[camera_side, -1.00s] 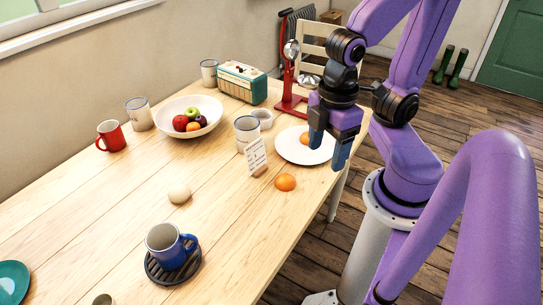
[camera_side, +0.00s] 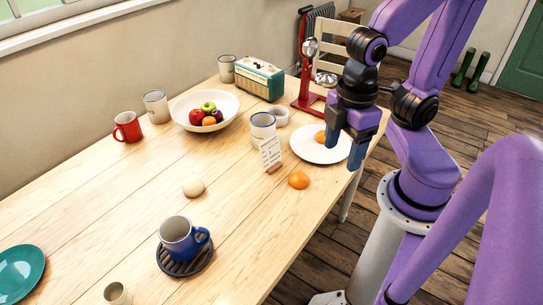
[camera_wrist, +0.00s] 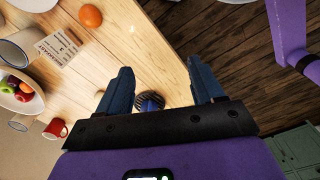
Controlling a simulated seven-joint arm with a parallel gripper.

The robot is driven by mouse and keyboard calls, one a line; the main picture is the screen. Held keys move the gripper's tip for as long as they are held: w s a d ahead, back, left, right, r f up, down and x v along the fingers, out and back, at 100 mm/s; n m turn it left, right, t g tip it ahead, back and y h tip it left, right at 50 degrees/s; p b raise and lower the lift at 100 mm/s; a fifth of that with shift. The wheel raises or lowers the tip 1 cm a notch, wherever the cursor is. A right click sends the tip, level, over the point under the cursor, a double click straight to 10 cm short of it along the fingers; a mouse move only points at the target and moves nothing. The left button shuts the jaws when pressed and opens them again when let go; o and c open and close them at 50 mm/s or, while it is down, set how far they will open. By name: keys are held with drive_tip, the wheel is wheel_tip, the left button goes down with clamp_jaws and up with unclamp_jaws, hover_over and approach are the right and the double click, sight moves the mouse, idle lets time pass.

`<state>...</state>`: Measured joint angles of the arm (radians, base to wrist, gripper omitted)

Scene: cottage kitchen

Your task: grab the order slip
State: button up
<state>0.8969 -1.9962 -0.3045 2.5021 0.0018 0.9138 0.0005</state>
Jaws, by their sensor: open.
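The order slip (camera_side: 270,151) is a small white card with printed lines, standing upright in a wooden holder (camera_side: 274,169) on the table. It stands in front of a white mug (camera_side: 262,127) and to the left of an orange (camera_side: 298,180). In the wrist view the slip (camera_wrist: 57,47) is at the upper left, outside the jaws. My gripper (camera_side: 344,156) is open with blue fingers pointing down, over the right part of the white plate and to the right of the slip, apart from it. Its fingers also show in the wrist view (camera_wrist: 160,70), with nothing held between them.
A red stand scale (camera_side: 305,95), radio (camera_side: 260,79) and fruit bowl (camera_side: 180,122) are behind. A blue mug (camera_side: 180,240) sits on a dark trivet in front, near an egg (camera_side: 193,187). The table's right edge is close to my gripper.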

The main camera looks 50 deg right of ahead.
drive_tip(key=c, duration=0.5)
drive_tip(key=w+a+f+n+h, duration=0.1)
drive_tip(key=w+a+f+h, duration=0.25)
drive_tip(key=w, duration=0.55)
drive_tip(key=w+a+f+n+h, duration=0.2)
drive_tip(key=w+h, duration=0.3)
drive_tip(key=w, duration=0.3)
drive_tip(key=n+h, duration=0.2)
drive_tip(key=h, duration=0.4)
approach(264, 145)
drive_tip(key=shift+h, duration=0.25)
drive_tip(key=shift+r+x, duration=0.15)
drive_tip(key=shift+x, duration=2.25)
drive_tip(key=shift+r+x, duration=0.15)
drive_tip(key=shift+x, duration=2.25)
